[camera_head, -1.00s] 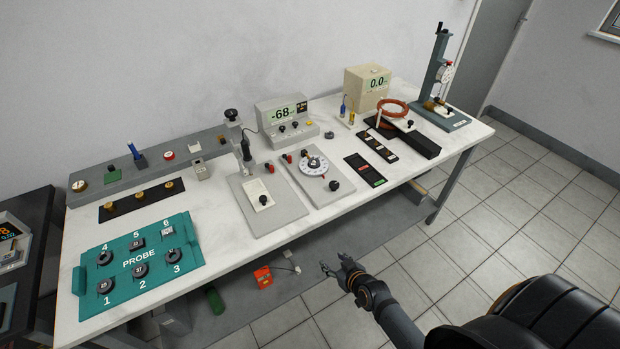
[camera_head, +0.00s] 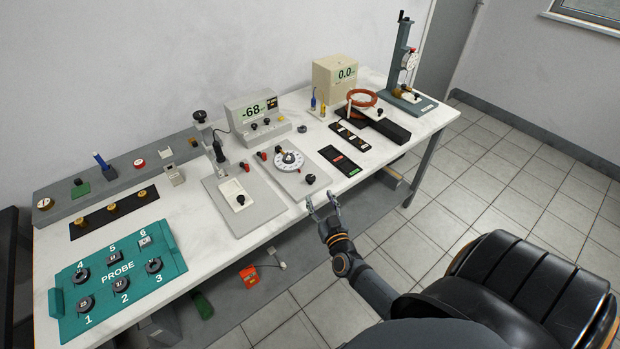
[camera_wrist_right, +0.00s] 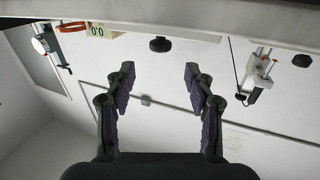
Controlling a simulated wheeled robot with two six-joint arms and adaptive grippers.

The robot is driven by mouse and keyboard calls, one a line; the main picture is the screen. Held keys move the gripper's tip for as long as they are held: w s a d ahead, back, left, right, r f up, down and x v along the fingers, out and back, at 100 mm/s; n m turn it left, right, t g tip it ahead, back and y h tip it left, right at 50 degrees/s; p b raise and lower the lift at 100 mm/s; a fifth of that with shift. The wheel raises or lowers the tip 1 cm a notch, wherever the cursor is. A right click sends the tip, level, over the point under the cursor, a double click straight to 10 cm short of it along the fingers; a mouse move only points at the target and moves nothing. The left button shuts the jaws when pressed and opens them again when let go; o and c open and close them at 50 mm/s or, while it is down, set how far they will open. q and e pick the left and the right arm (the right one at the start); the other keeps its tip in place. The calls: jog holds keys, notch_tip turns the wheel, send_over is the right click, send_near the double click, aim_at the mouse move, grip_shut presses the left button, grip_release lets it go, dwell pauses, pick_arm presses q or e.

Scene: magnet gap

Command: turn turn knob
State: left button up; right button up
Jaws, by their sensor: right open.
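A black knob (camera_head: 310,179) stands at the front right of a grey plate on the white table. In the right wrist view, upside down, a black knob (camera_wrist_right: 160,44) shows beyond the gap between the open fingers (camera_wrist_right: 159,76). My left gripper is not in view.
A stand with a probe (camera_head: 218,151) is left of the dial plate. A teal PROBE tray (camera_head: 100,300) lies at the left. Dark strips (camera_head: 341,160) lie right of the plate. Open floor lies right of the table.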

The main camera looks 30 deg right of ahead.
aim_at(312, 182)
jog(key=b+x, duration=0.1)
jog(key=x, duration=0.9)
jog(key=shift+w, duration=0.15)
jog(key=shift+c, duration=0.2)
grip_shut()
jog(key=shift+f+n+y+b, duration=0.1)
jog(key=shift+n+y+b, duration=0.2)
jog(key=shift+y+b, duration=0.35)
